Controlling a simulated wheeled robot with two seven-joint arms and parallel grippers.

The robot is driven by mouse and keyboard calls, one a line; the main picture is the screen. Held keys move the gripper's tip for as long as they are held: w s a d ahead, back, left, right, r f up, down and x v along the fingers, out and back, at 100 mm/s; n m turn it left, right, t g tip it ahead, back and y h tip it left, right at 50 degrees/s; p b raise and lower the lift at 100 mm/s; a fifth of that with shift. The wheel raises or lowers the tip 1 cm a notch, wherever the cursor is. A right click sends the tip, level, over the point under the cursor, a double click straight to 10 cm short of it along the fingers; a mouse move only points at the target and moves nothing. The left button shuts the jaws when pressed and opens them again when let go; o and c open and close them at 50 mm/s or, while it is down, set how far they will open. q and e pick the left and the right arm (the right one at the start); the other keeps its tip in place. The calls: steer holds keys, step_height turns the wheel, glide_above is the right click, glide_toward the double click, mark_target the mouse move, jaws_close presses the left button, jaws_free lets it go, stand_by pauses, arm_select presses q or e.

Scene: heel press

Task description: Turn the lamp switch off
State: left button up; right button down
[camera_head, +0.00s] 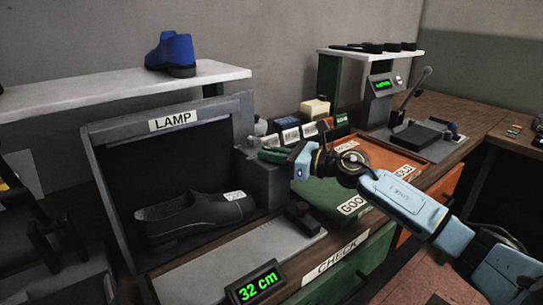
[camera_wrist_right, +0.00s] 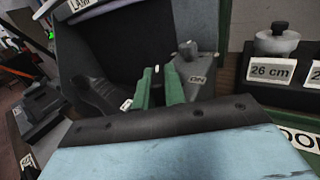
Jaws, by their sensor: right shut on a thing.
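The grey lamp box (camera_head: 236,108), labelled LAMP, stands at the left of the bench, and its inside looks dark. A grey switch housing (camera_head: 262,181) is on its right side. In the right wrist view the housing (camera_wrist_right: 203,68) bears an ON label. My right gripper (camera_head: 273,155) reaches in from the right with green fingers at the top of this housing. In the right wrist view the fingers (camera_wrist_right: 159,88) are close together, with a small pale tip between them that looks like the switch lever. The fingers hide most of the lever. My left gripper is not in view.
A dark shoe (camera_head: 190,217) with a tag lies in the lamp box. A 32 cm display (camera_head: 256,287) stands in front. Green and orange trays (camera_head: 383,159) lie under my right arm. Labelled boxes (camera_head: 292,137) stand behind the gripper. A blue shoe (camera_head: 170,54) is on the shelf.

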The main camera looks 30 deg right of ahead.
steer(key=c, duration=1.5)
jaws_free()
steer(key=shift+o, duration=0.2)
